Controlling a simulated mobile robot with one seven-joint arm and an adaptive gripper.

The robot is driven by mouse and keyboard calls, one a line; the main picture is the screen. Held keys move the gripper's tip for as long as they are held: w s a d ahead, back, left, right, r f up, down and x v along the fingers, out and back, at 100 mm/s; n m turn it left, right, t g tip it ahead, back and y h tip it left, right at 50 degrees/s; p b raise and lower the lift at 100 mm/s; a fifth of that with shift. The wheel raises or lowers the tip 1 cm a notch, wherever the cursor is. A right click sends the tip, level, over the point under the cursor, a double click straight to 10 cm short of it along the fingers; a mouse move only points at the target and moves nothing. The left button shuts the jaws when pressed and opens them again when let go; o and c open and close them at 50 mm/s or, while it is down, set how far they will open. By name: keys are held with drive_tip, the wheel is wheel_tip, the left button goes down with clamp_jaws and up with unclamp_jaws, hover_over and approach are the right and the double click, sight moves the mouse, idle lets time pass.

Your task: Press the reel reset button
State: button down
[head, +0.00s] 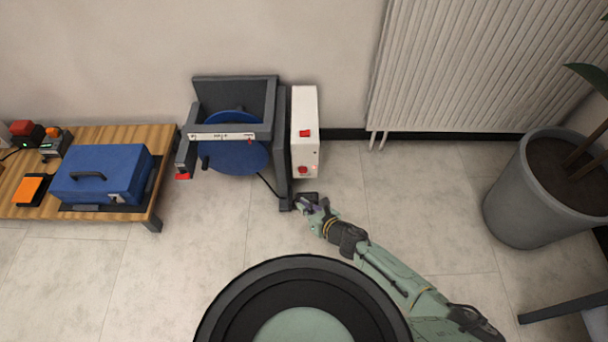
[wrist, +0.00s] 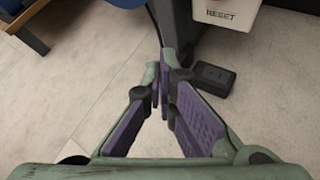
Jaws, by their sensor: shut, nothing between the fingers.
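The reel reset button (head: 303,169) is a red button low on the front of a white control box (head: 305,125) at the right of the reel stand. In the wrist view, the lower part of the white box (wrist: 228,14) shows at the top right with a RESET label (wrist: 221,14). The button there is almost wholly cut off by the top edge. My gripper (head: 303,200) is shut and empty, below the box in the head view and apart from the button. In the wrist view its fingertips (wrist: 166,72) come together to the lower left of the label.
The grey reel stand (head: 283,150) holds a blue reel (head: 238,158). A black pedal-like block (wrist: 212,79) lies on the floor by the stand's foot. A wooden table with a blue case (head: 100,172) stands left. A radiator and plant pot (head: 515,205) are right; floor between is clear.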

sight(303, 170)
drive_tip(key=shift+d, duration=0.1)
drive_tip(key=shift+w, duration=0.1)
drive_tip(key=w+b, duration=0.3)
drive_tip(key=w, duration=0.5)
drive_tip(key=shift+w, duration=0.4)
idle(1.4)
drive_tip(key=shift+w, duration=0.4)
drive_tip(key=shift+w+b, duration=0.35)
drive_tip(key=shift+w, duration=0.1)
idle(0.5)
drive_tip(key=shift+s, duration=0.15)
drive_tip(key=shift+s+p, duration=0.4)
drive_tip(key=shift+s, duration=0.35)
